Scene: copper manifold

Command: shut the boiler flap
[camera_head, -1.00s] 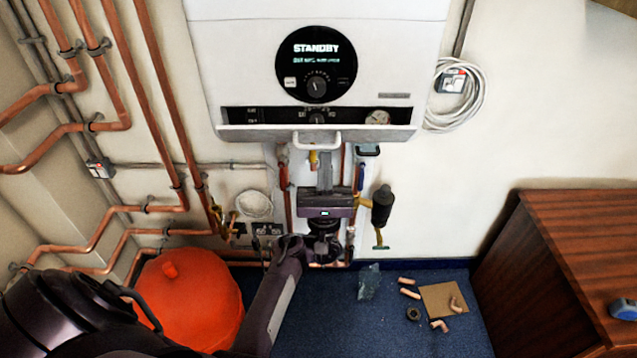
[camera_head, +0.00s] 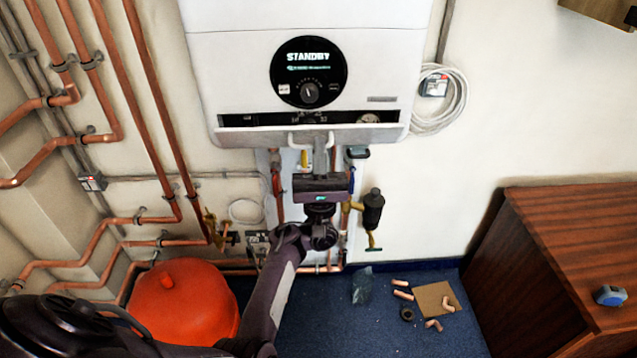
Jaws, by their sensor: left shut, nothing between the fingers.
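The white boiler flap (camera_head: 250,136) hangs along the bottom of the boiler (camera_head: 225,75), partly open. A dark control strip (camera_head: 270,119) shows above its edge, with its gauge partly covered. The flap's pale handle (camera_head: 296,138) is at the middle of its front. My left gripper (camera_head: 321,142) comes up from below and is shut and empty. Its fingertips are at the handle and flap, overlapping them in the picture. I cannot tell for certain whether they touch. My right gripper is not in view.
Copper pipes (camera_head: 150,90) run down the left wall. Valves and a dark cylindrical fitting (camera_head: 373,210) hang below the boiler. A red vessel (camera_head: 185,305) stands at lower left, a wooden cabinet (camera_head: 545,260) at right. Pipe pieces and cardboard (camera_head: 432,296) lie on the blue floor.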

